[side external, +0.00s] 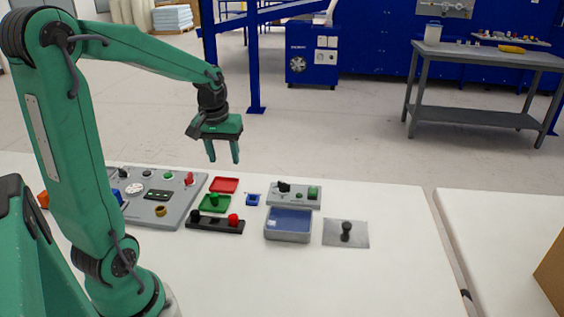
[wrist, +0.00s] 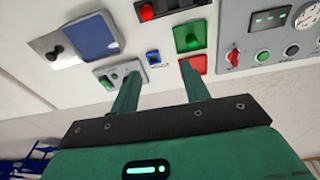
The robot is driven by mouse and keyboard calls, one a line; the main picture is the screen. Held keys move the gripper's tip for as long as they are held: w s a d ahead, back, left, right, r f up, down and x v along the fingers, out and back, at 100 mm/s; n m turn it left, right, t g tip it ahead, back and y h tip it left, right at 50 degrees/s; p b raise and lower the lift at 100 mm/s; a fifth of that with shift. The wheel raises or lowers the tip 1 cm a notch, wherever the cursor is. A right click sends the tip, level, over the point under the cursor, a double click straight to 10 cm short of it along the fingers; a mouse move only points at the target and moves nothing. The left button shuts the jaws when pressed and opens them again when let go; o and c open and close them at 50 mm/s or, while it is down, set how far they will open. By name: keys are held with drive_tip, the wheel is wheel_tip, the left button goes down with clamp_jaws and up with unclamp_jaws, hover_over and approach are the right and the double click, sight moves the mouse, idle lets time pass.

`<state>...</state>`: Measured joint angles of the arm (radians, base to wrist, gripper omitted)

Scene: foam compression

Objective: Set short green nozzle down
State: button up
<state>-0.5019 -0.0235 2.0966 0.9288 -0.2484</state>
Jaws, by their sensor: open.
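The short green nozzle (side external: 212,200) appears as a small green piece standing in the green tray (side external: 222,209). In the wrist view the nozzle (wrist: 191,41) shows as a darker green shape on the green tray (wrist: 202,30). My gripper (side external: 224,160) hangs in the air above and behind the trays, fingers pointing down, apart from everything. In the wrist view my gripper (wrist: 161,72) has its two fingers spread with nothing between them.
A red tray (side external: 224,185) and small blue tray (side external: 253,200) lie near the green one. A black holder (side external: 205,224) with a red piece is in front. A grey control panel (side external: 143,210), blue-topped box (side external: 289,222) and metal plate (side external: 331,237) stand around.

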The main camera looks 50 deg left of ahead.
drive_tip(key=s+d+r+m+t, duration=0.2)
drive_tip(key=s+d+m, duration=0.2)
drive_tip(key=d, duration=0.4)
drive_tip(key=s+d+r+m+t, duration=0.2)
drive_tip(key=s+d+r+m, duration=0.1)
drive_tip(key=d, duration=0.6)
drive_tip(key=shift+s+d+r+m+h, duration=0.2)
drive_tip(key=shift+s+r+m+h, duration=0.15)
drive_tip(key=shift+s+m, duration=0.65)
